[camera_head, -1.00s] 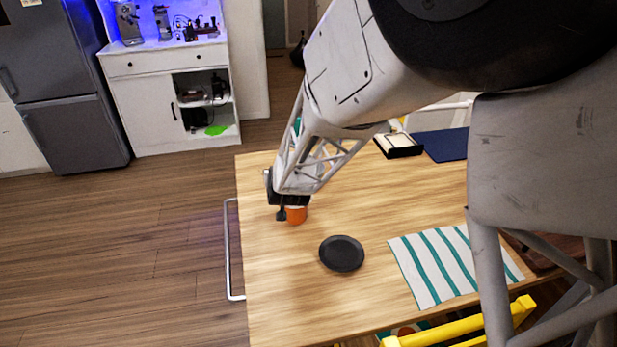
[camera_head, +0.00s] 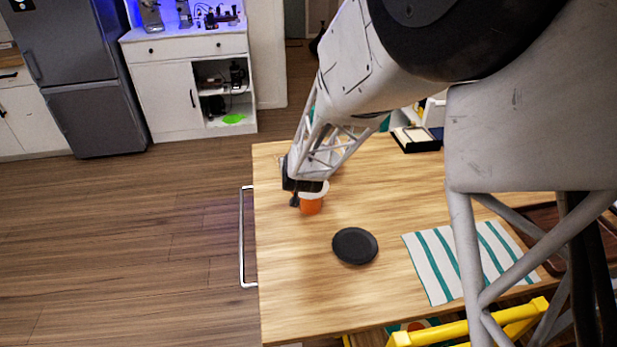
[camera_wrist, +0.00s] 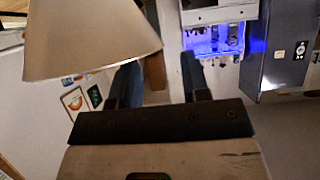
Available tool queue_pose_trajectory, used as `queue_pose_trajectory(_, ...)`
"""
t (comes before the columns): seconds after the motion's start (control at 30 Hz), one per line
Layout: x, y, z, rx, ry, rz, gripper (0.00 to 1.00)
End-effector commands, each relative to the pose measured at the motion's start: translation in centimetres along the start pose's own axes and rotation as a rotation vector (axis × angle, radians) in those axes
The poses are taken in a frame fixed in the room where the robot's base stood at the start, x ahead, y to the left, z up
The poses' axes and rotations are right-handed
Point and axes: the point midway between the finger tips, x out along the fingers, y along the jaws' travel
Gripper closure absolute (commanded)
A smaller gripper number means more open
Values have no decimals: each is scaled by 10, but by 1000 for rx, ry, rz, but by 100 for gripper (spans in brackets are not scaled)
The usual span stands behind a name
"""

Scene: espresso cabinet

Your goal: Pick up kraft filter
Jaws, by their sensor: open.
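A tan, flared shape with a smooth paper-like side, likely the kraft filter (camera_wrist: 90,38), fills the upper left of the wrist view, close beside the left finger. My gripper (camera_wrist: 162,78) is open there, with nothing visible between its two dark fingers. In the head view my gripper (camera_head: 296,199) is low over the table's left part, against or just beside an orange cup (camera_head: 312,205) with a pale rim. I cannot tell whether they touch. No separate filter can be made out in the head view; my arm hides part of the table.
A black round plate (camera_head: 355,246) lies on the wooden table (camera_head: 300,300) in front of the cup. A striped cloth (camera_head: 440,270) lies to the right. A black-edged tray (camera_head: 415,140) is at the back. A metal rail (camera_head: 242,240) runs along the left edge.

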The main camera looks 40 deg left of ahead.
Motion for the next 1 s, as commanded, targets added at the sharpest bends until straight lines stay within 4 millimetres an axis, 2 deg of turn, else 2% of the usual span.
queue_pose_trajectory(0.13,0,0,0,0,0,0,59)
queue_pose_trajectory(0.4,0,0,0,0,0,0,100)
queue_pose_trajectory(0.8,0,0,0,0,0,0,100)
queue_pose_trajectory(1.0,-5,0,-9,0,1,0,100)
